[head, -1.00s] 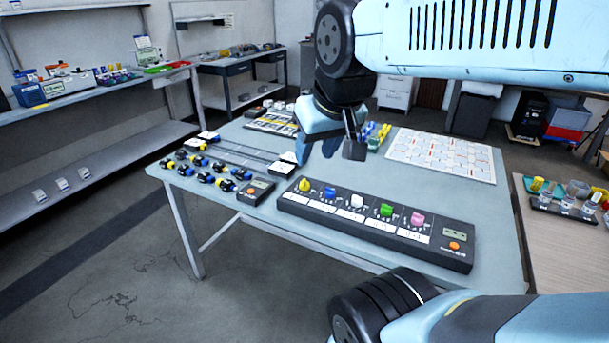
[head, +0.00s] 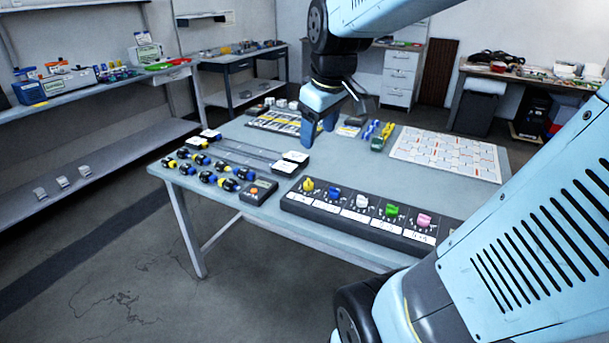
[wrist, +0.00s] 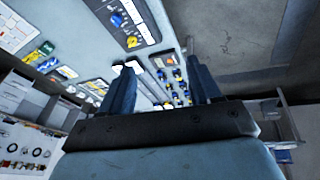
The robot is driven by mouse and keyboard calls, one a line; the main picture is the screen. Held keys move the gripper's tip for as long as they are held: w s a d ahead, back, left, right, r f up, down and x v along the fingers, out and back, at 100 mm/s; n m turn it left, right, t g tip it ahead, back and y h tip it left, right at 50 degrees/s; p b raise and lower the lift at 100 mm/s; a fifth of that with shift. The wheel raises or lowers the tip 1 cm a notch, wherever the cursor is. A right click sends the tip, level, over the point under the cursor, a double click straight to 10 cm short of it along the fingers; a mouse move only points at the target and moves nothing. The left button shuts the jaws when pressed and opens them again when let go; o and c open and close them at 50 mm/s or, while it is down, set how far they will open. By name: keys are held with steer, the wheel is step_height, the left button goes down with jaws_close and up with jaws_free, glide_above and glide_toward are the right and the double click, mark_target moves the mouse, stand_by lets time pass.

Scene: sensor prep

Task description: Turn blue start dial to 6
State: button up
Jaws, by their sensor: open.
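The blue start dial (head: 334,194) sits on a black panel (head: 300,206), second from the left, between a yellow dial (head: 308,186) and a white dial (head: 362,201). In the wrist view the blue dial (wrist: 116,19) shows at the top, with the yellow dial (wrist: 132,42) just below it. The number it points to is too small to read. My gripper (head: 318,140) is open and empty, above the table behind the panel and apart from the dials. Its two fingers (wrist: 163,85) stand apart in the wrist view.
Several black, blue and yellow parts (head: 209,177) and a small box with an orange button (head: 257,192) lie left of the panel. A white gridded sheet (head: 445,155) lies at the back right. My arm hides the panel's right end. Bare tabletop lies behind the panel.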

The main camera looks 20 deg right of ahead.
steer(key=w+d+f+n+g, duration=0.2)
steer(key=w+d+f+n, duration=0.35)
steer(key=w, duration=0.35)
steer(key=n+g, duration=0.2)
steer(key=n, duration=0.4)
glide_above(334, 192)
step_height(334, 192, down, 12)
steer(key=f, duration=1.3)
steer(key=shift+w+d, duration=0.2)
steer(key=shift+d, duration=0.05)
steer(key=shift+c, duration=0.4)
steer(key=c, duration=0.9)
steer(key=shift+a, duration=0.2)
steer(key=shift+c, duration=0.3)
steer(key=shift+d, duration=0.1)
